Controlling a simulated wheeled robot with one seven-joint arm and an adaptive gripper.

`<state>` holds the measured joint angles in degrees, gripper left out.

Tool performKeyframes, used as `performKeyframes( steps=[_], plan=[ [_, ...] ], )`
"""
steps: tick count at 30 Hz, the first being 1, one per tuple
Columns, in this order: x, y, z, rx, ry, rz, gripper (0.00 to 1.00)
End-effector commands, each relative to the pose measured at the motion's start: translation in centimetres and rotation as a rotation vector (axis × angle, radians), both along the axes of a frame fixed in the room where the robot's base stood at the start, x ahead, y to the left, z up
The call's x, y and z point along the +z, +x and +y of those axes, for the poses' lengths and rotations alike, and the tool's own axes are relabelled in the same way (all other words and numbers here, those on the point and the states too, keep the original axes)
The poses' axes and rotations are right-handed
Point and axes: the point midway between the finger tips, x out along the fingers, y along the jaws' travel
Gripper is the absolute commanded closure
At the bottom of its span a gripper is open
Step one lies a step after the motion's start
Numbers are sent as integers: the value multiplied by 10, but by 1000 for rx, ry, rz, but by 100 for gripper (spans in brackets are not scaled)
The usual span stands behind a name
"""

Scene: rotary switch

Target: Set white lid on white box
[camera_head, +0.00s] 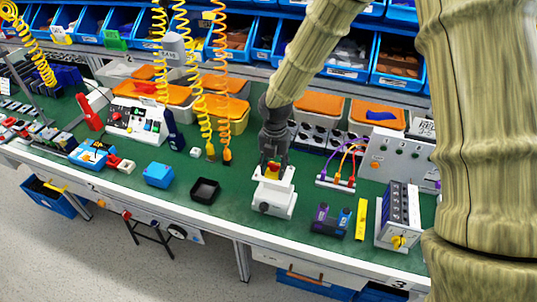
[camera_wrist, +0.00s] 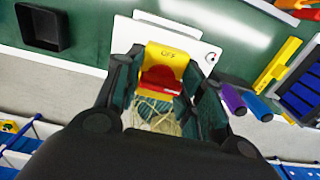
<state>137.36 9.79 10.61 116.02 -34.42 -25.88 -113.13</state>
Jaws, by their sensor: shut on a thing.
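My gripper (camera_head: 271,168) points down at the middle of the green bench. It is shut on the yellow and red switch part of the white lid (camera_head: 284,182). In the wrist view, the yellow piece marked OFF (camera_wrist: 167,57) and its red part sit between the fingers of my gripper (camera_wrist: 155,95). The white box (camera_head: 272,201) is directly under the lid, with a round mark on its front. Lid and box look close together; I cannot tell whether they touch. In the wrist view the white surface (camera_wrist: 193,40) spreads around the switch, and the fingers hide part of it.
An open black box (camera_head: 205,191) and a blue box (camera_head: 158,175) stand to the left. Purple and blue cylinders in a black holder (camera_head: 330,221), a yellow bar (camera_head: 361,219) and a grey switch unit (camera_head: 397,215) stand to the right. Coiled cables (camera_head: 203,95) hang behind left.

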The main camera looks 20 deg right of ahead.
Motion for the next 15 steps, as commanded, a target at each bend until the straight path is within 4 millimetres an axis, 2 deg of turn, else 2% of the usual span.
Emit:
performKeyframes(
  steps=[7, 15],
  plan=[
    [5, -10, -3, -4, -1, -8, 87],
    [-1, 4, -2, -3, 0, 6, 87]
  ],
)
